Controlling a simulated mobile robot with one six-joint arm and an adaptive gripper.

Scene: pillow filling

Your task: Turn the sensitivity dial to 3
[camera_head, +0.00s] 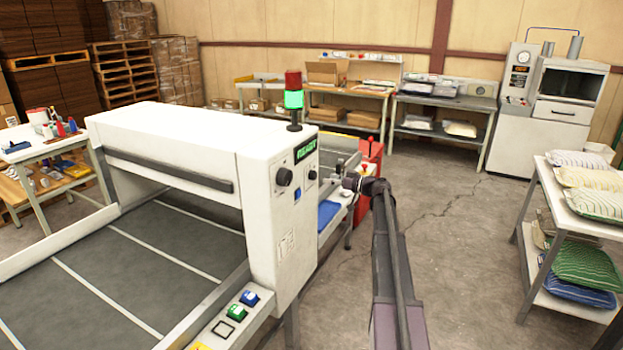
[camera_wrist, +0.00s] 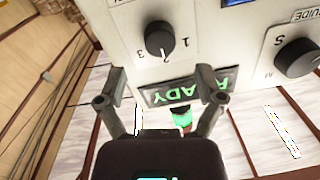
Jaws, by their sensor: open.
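The sensitivity dial, taken to be the small black knob (camera_wrist: 159,39) marked 1, 2 and 3, is on the white machine panel, upside down in the wrist view. In the head view this knob (camera_head: 311,174) is on the panel's right part. My gripper (camera_wrist: 161,72) is open and empty, its fingers apart below the knob in the wrist picture, in front of the green READY display (camera_wrist: 187,90). In the head view my gripper (camera_head: 348,183) is just right of the panel. No contact with the knob is visible.
A larger black knob (camera_wrist: 297,58) marked S and M sits beside the dial. A signal tower (camera_head: 293,100) glows green above the machine (camera_head: 180,140). A red stand (camera_head: 371,160) is close behind my arm. A pillow shelf (camera_head: 540,200) is at right; floor between is clear.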

